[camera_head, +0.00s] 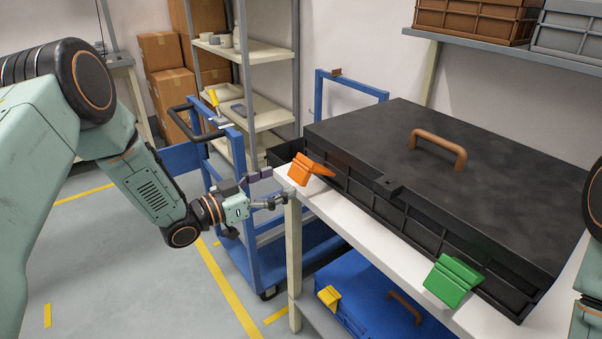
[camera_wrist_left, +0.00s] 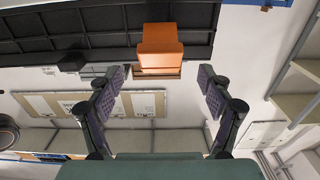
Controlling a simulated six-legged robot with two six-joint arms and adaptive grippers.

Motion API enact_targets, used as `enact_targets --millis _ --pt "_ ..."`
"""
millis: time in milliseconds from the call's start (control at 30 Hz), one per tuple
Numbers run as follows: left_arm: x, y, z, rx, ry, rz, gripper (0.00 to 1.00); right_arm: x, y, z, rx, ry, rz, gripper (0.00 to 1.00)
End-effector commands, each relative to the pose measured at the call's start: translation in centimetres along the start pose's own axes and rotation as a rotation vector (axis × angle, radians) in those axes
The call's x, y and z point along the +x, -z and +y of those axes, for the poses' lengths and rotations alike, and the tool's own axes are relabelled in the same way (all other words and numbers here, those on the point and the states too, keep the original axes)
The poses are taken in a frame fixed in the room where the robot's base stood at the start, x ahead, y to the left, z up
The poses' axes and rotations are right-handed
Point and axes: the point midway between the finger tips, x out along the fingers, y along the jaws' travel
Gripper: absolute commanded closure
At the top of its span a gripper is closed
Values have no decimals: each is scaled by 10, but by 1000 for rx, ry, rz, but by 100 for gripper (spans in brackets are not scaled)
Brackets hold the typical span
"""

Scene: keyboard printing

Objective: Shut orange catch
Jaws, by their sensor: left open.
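The orange catch (camera_head: 301,172) is on the front side of the black case (camera_head: 345,180), near its left corner. It sticks out from the case wall at a tilt. My left gripper (camera_head: 275,186) is open and empty, just left of the catch and apart from it. In the left wrist view the orange catch (camera_wrist_left: 160,45) shows ahead, centred between and beyond the two spread fingers (camera_wrist_left: 161,78). My right gripper is out of view; only part of my right arm shows at the right edge.
A green catch (camera_head: 452,281) juts from the case's near right end. The case lies on a white table (camera_head: 335,213). A blue case (camera_head: 365,306) sits on the lower shelf. A blue trolley (camera_head: 236,252) stands behind my left gripper. Open floor lies left.

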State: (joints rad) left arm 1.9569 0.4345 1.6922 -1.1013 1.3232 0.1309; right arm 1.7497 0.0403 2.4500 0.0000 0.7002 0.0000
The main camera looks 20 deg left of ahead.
Motion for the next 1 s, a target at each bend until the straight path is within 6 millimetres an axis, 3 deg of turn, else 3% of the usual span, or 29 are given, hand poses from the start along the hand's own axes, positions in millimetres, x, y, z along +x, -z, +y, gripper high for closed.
enact_targets --millis 200,400,767,1000 --pt "36 -2 2 3 -5 -2 21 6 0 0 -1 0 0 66" --pt "58 -1 0 1 -3 -2 21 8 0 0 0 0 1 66" --pt "66 -1 -1 -1 -2 -1 21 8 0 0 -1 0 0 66" --pt "66 -1 -1 0 -2 -1 40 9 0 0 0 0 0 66"
